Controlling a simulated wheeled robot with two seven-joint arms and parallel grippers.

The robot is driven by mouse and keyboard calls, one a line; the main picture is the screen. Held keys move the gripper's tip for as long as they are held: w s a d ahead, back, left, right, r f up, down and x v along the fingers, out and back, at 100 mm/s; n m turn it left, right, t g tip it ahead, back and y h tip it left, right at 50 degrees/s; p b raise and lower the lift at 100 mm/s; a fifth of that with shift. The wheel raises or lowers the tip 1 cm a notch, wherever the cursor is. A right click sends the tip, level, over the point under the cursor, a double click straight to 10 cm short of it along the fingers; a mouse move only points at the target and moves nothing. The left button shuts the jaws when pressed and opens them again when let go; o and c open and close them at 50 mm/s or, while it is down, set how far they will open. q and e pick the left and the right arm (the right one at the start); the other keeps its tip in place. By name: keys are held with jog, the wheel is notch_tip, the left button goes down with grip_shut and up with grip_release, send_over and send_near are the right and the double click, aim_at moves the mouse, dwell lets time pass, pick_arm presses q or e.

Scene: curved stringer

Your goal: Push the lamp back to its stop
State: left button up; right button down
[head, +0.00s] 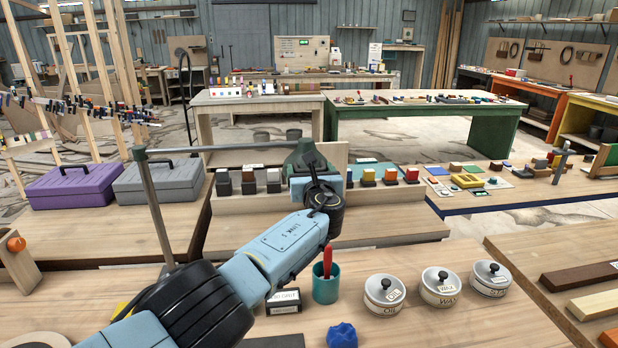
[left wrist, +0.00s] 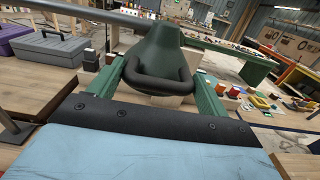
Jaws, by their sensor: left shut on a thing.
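The lamp has a dark green shade (head: 304,156) at the end of a thin grey horizontal bar (head: 222,147). The bar runs left to an upright grey post (head: 156,212) standing on the bench. In the left wrist view the shade (left wrist: 158,50) fills the space between two green fingers, with a thick dark rim towards me. My left gripper (left wrist: 155,72) is shut on the lamp shade. In the head view my left arm reaches up from the lower left to the shade, and the wrist hides part of the gripper. The stop cannot be made out. My right gripper is not in view.
Coloured blocks (head: 369,176) line a wooden step near the lamp. A teal cup (head: 326,284) with a red-handled tool and lidded tins (head: 384,293) stand on the near bench.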

pick_arm(q)
jog(key=shift+w+r, duration=0.1)
jog(key=shift+r, duration=0.2)
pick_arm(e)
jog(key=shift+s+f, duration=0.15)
pick_arm(q)
jog(key=o, duration=1.1)
jog(key=shift+w, duration=0.1)
jog(key=shift+o, duration=1)
jog(key=shift+w+f, duration=0.15)
jog(key=shift+f, duration=0.05)
jog(key=s+d+p, duration=0.2)
jog(key=s+p, duration=0.5)
jog(key=s, duration=0.6)
jog(key=shift+s, duration=0.15)
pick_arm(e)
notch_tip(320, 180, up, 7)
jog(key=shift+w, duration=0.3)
pick_arm(q)
jog(key=shift+d, duration=0.1)
